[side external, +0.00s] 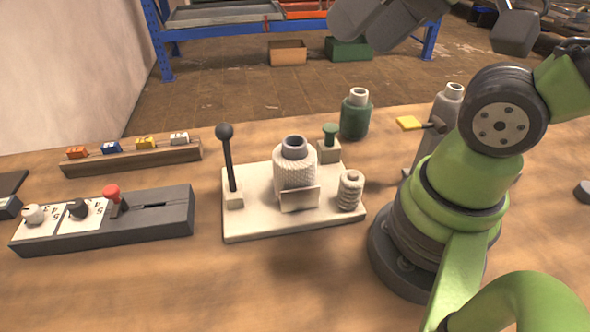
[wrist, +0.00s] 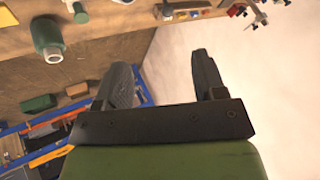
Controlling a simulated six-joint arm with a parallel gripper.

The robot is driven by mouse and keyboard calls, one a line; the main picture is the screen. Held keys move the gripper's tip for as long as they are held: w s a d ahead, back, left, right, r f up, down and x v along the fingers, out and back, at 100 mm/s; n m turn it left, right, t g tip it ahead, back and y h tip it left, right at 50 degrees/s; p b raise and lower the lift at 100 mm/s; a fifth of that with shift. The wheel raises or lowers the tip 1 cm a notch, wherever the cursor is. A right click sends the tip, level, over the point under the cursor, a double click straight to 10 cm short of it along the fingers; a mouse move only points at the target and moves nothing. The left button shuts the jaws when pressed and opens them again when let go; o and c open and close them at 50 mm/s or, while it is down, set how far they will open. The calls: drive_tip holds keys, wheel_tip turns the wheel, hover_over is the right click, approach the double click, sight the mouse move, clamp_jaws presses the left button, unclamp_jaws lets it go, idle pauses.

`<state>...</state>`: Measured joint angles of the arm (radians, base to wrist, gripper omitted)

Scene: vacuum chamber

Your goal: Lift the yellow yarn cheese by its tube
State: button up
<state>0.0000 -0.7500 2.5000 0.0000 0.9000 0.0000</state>
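I cannot make out a yellow yarn cheese in either view. A dark green yarn cheese (side external: 355,119) with a pale tube stands upright behind the cream base plate; it also shows at the upper left of the wrist view (wrist: 47,35). A pale grey cheese-like body with a cream tube (side external: 449,98) stands to its right, partly hidden by my arm. A flat yellow piece (side external: 409,123) sticks out beside it. My gripper (wrist: 162,60) is open, with nothing between its fingers, and away from these things. In the side view, dark parts of my arm cross the top edge.
A cream base plate (side external: 255,225) carries a black lever (side external: 228,160), a textured spool (side external: 294,170), a small coil (side external: 350,190) and a green knob (side external: 330,133). A dark switch box (side external: 150,220) and a wooden rack (side external: 130,162) stand left. A blue shelf (side external: 155,45) is behind.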

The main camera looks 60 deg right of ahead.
drive_tip(key=o, duration=0.6)
drive_tip(key=shift+w, duration=0.1)
drive_tip(key=n+g+h, duration=0.1)
drive_tip(key=g, duration=0.4)
hover_over(294, 155)
drive_tip(key=s, duration=0.2)
drive_tip(key=s+x, duration=0.1)
drive_tip(key=x, duration=0.5)
drive_tip(key=shift+w+d+f+n+g+h, duration=0.3)
drive_tip(key=shift+w+f, duration=0.2)
drive_tip(key=shift+f, duration=2.25)
drive_tip(key=shift+w+d+f+n+g+h, duration=0.2)
drive_tip(key=shift+w+d+f+g, duration=0.3)
drive_tip(key=shift+f, duration=2.25)
drive_tip(key=shift+w+d+f+n+g+h, duration=0.25)
drive_tip(key=shift+w+f, duration=0.25)
drive_tip(key=shift+f, duration=2.2)
